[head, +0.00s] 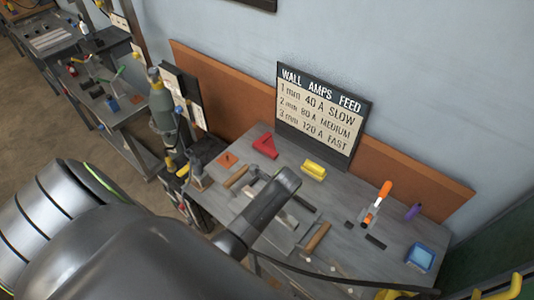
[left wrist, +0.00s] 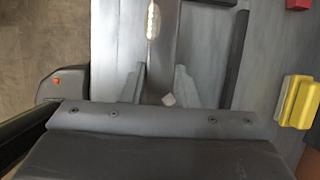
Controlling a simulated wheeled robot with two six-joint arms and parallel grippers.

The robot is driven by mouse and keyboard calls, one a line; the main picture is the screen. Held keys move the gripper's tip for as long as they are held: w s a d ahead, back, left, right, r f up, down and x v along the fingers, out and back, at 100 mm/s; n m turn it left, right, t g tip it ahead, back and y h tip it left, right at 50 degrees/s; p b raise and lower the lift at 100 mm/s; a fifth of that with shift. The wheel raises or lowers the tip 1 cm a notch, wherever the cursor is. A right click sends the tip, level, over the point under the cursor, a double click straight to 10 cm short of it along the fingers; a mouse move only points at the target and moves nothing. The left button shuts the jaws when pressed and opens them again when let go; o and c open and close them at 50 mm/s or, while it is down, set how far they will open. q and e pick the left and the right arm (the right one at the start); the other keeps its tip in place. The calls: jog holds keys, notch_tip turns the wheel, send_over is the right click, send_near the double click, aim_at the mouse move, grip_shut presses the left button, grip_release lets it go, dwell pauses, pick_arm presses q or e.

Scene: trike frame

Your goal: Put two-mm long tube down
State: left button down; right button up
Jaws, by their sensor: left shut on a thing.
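My left arm fills the lower left of the head view and hides its own fingertips there. In the left wrist view my left gripper (left wrist: 160,88) shows two pale grey fingers, shut on a long grey tube (left wrist: 165,45) that runs up out of the picture. A dark grey cylinder stands out past my arm in the head view, over the bench; I cannot tell whether it is the tube or part of my arm. My right gripper is not in view.
The grey workbench (head: 345,188) holds a red magnet square (head: 265,146), a yellow block (head: 314,170), a wooden-handled tool (head: 317,237), an orange-handled tool (head: 384,190) and a blue tray (head: 420,258). A settings board (head: 320,118) stands behind.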

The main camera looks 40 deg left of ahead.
pick_arm(q)
jog(key=shift+w+f, duration=0.15)
jog(key=shift+f, duration=0.45)
notch_tip(320, 180, down, 3)
jog(key=shift+f, duration=0.45)
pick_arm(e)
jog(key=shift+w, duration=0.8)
pick_arm(q)
jog(key=shift+f, duration=0.15)
jog(key=c, duration=1.1)
grip_release()
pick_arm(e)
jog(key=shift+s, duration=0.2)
pick_arm(q)
jog(key=v, duration=1.2)
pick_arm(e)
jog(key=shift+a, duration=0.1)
